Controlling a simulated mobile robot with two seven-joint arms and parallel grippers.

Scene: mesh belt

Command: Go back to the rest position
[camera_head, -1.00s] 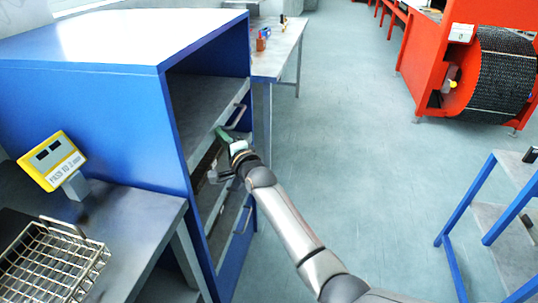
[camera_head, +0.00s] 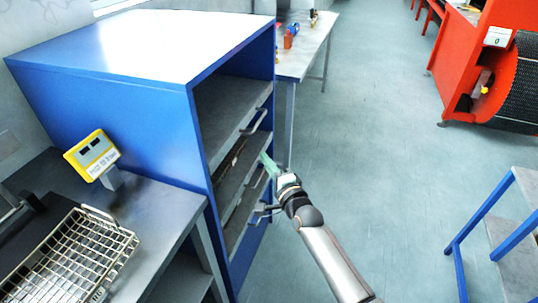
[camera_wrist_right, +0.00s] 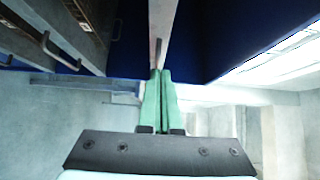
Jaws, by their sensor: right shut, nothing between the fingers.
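My right gripper (camera_head: 267,163) is in front of the open side of the blue cabinet (camera_head: 120,105), by its drawers. Its green fingers are closed together and hold nothing. In the right wrist view the closed fingers (camera_wrist_right: 159,92) point toward the cabinet's front edge; I cannot tell whether they touch it. My left gripper is in neither current view.
Drawer handles (camera_head: 257,121) stick out near my right gripper. A steel table (camera_head: 165,195) with a wire basket (camera_head: 75,255) and a yellow display (camera_head: 92,155) stands at left. A blue-framed rack (camera_head: 480,222) is at right. The floor (camera_head: 370,130) between is clear.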

